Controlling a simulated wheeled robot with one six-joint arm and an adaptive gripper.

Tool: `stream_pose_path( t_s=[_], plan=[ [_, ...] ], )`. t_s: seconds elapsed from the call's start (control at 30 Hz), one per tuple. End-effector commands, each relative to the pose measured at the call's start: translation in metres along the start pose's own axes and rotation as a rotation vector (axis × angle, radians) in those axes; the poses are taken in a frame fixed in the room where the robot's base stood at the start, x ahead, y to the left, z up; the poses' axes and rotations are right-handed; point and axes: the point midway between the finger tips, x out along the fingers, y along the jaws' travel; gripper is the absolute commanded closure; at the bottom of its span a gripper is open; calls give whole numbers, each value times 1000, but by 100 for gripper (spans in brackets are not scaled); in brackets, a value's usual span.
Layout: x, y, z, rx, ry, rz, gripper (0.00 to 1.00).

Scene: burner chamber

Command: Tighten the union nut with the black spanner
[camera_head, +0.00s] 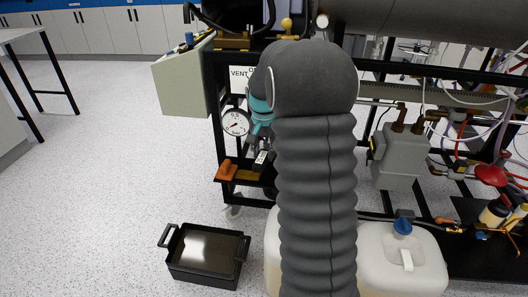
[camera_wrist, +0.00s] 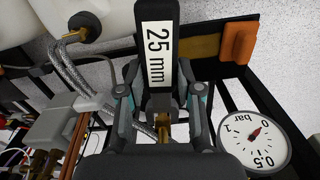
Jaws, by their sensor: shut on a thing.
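The black spanner (camera_wrist: 168,88) with a white "25 mm" label fills the upper middle of the wrist view. My gripper (camera_wrist: 159,76) is shut on it, one finger on each side. In the head view, the spanner's label (camera_head: 261,157) shows just left of my arm, which hides most of my gripper. A small brass piece (camera_wrist: 164,128) shows below the spanner between my fingers. It may be the union nut, but I cannot tell, nor whether the spanner's jaw is around it.
A pressure gauge (camera_head: 236,122) is close to my gripper, left of it. An orange block (camera_head: 226,170) lies on a rack shelf. A black tray of liquid (camera_head: 169,257) stands on the floor. A white canister (camera_head: 432,272) and braided hoses (camera_wrist: 72,72) are close by. Floor at left is clear.

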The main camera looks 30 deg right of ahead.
Motion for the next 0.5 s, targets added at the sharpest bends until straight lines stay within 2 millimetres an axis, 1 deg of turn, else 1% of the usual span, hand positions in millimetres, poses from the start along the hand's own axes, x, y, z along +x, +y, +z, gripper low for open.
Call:
stream_pose_path(
  t_s=[0.5],
  plan=[
    [-1, 0, -5, 0, 1, -1, 100]
  ],
)
